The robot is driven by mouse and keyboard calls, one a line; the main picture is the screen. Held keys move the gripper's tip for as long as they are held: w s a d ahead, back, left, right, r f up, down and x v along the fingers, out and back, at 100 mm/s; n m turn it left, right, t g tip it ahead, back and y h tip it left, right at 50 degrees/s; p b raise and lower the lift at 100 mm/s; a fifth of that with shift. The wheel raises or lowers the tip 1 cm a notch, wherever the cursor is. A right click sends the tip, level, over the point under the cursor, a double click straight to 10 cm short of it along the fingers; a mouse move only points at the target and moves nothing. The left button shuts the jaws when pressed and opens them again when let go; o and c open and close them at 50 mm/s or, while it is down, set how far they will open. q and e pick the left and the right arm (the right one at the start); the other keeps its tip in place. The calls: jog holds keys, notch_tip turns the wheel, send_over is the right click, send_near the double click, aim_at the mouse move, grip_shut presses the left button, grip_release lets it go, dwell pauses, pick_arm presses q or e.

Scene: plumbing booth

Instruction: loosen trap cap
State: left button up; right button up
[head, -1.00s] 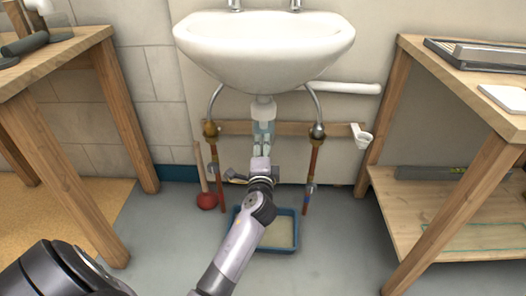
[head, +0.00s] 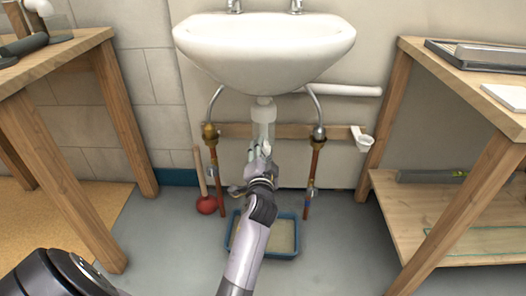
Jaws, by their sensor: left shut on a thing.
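The white trap (head: 264,113) hangs upright under the white sink (head: 264,50). My left gripper (head: 261,147) reaches up from below to the lower end of the trap. Its fingers are shut on the trap cap, which is mostly hidden behind the fingers and wrist. I cannot tell how far the cap is turned. My right gripper is not in view.
Copper supply pipes with valves (head: 210,131) (head: 319,133) stand on both sides of the trap. A blue-rimmed tray (head: 283,255) lies on the floor below. A red plunger (head: 207,205) stands left of it. Wooden benches (head: 76,48) (head: 465,75) flank the area.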

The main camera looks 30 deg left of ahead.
aim_at(263, 115)
pick_arm(q)
jog(key=shift+f, duration=0.15)
jog(key=o, duration=1.1)
jog(key=shift+o, duration=0.2)
notch_tip(263, 115, up, 10)
jog(key=shift+r, duration=0.1)
dwell(0.4)
